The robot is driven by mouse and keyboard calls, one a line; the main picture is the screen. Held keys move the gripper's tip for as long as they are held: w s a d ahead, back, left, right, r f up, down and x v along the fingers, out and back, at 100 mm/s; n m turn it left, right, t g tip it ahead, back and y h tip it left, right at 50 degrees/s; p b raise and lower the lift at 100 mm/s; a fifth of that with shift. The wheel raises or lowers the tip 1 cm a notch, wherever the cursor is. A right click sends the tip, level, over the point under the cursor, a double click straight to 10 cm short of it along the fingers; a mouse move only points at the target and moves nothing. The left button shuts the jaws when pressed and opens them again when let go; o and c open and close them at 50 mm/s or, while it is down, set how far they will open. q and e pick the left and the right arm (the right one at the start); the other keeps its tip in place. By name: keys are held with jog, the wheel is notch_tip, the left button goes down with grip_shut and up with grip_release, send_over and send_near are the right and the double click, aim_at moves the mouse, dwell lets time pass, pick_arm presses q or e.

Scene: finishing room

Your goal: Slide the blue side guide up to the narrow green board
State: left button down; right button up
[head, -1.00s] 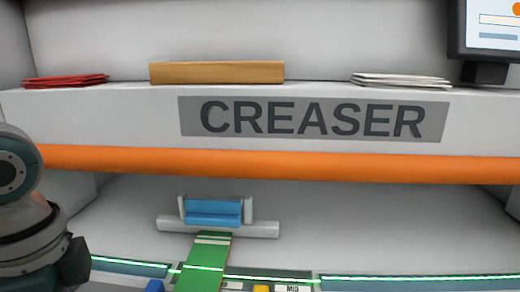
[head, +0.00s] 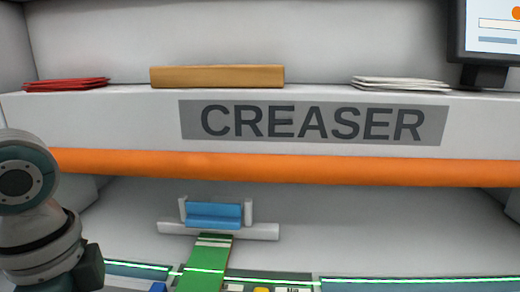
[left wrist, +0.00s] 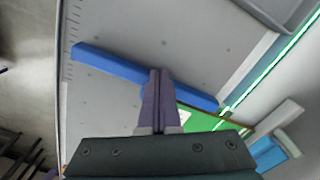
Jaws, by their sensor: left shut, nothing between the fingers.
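The blue side guide (left wrist: 115,64) is a long bar lying across the grey bed in the left wrist view. Its end (head: 158,287) just shows at the bottom of the head view. The narrow green board (head: 207,263) lies to its right, reaching under the blue roller. In the left wrist view, part of the green board (left wrist: 203,121) shows close beside the guide; I cannot tell whether they touch. My left gripper (left wrist: 158,73) is shut and empty. Its fingertips overlap the middle of the guide; contact is unclear. My right gripper is out of view.
The blue roller (head: 214,214) stands on a white holder at the back. An orange bar (head: 290,168) crosses the creaser front above the bed. Red sheets (head: 66,85), a tan block (head: 217,76) and white sheets (head: 400,82) lie on top.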

pick_arm(q)
jog(key=shift+d, duration=0.6)
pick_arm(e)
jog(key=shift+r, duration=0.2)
pick_arm(q)
jog(key=shift+a+p, duration=0.5)
jog(key=shift+a, duration=0.55)
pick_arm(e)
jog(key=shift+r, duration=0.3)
pick_arm(q)
jog(key=shift+r, duration=0.1)
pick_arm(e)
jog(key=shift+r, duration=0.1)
pick_arm(q)
notch_tip(320, 180, up, 7)
jog(key=p, duration=0.8)
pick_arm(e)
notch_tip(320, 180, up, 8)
